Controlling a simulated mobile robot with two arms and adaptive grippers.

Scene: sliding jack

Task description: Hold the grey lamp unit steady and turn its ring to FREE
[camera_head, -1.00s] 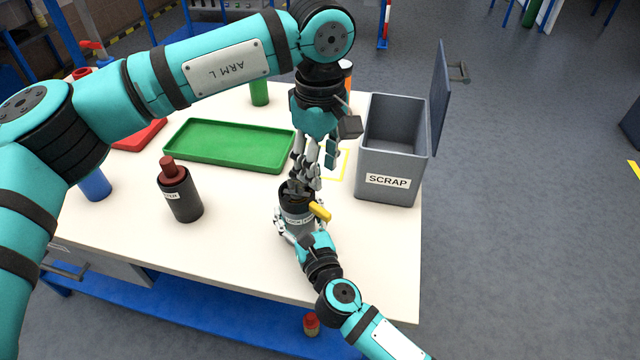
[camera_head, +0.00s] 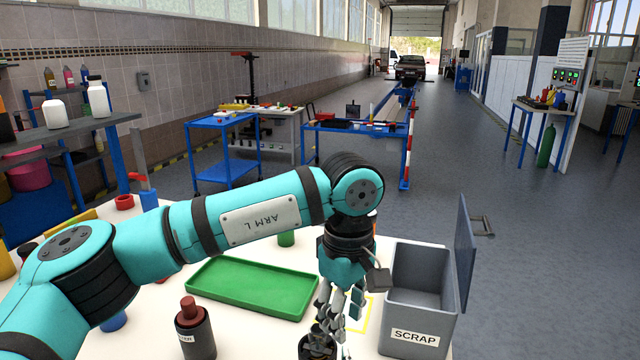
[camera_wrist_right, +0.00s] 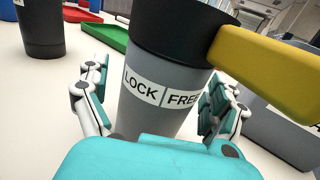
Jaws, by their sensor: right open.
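The grey lamp unit (camera_wrist_right: 150,110) fills the middle of the right wrist view, with a black ring (camera_wrist_right: 175,32) on top and white LOCK and FREE labels below it. A yellow lever (camera_wrist_right: 270,62) sticks out from the ring to the right, above the FREE label. My right gripper (camera_wrist_right: 155,105) is open, one finger on each side of the grey body; contact is unclear. In the head view the unit's dark top (camera_head: 317,346) shows at the bottom edge. My left gripper (camera_head: 335,318) points down just over it; whether its fingers are open or shut is unclear.
A green tray (camera_head: 252,288) lies left of my left gripper. A grey SCRAP bin (camera_head: 420,305) with its lid up stands at the right. A dark bottle with a red top (camera_head: 195,330) stands at the front left. A green cylinder (camera_head: 286,239) stands behind the tray.

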